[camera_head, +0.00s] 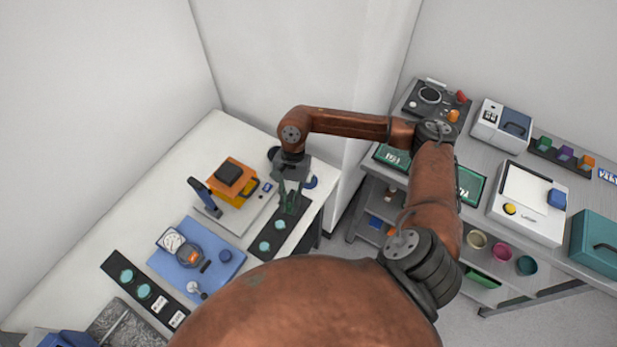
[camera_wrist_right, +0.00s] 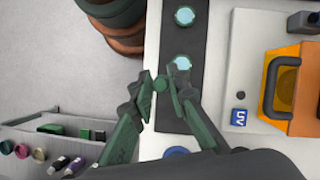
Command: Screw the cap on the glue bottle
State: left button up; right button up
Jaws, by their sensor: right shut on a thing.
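I cannot make out the bottle separately. My left gripper is not in view.
The dark strip (camera_wrist_right: 195,100) bears teal discs (camera_wrist_right: 181,63). A blue mat (camera_head: 172,266) with a dial gauge lies farther left. A grey bench (camera_head: 480,150) with instruments stands at right.

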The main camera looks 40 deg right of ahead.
jog(key=shift+w+a+r+n+g+h+b, duration=0.3)
jog(key=shift+w+r+n+h, duration=0.2)
jog(key=shift+n, duration=1.15)
jog(key=shift+w+a+r+n+g+h+b, duration=0.1)
jog(key=shift+w+r+n+g+h+b, duration=0.4)
jog(key=shift+n, duration=1.2)
jog(key=shift+w+a+r+n+h+b, duration=0.25)
jog(key=shift+w+n+h, duration=0.35)
jog(key=shift+n, duration=1.05)
jog(key=shift+s, duration=0.15)
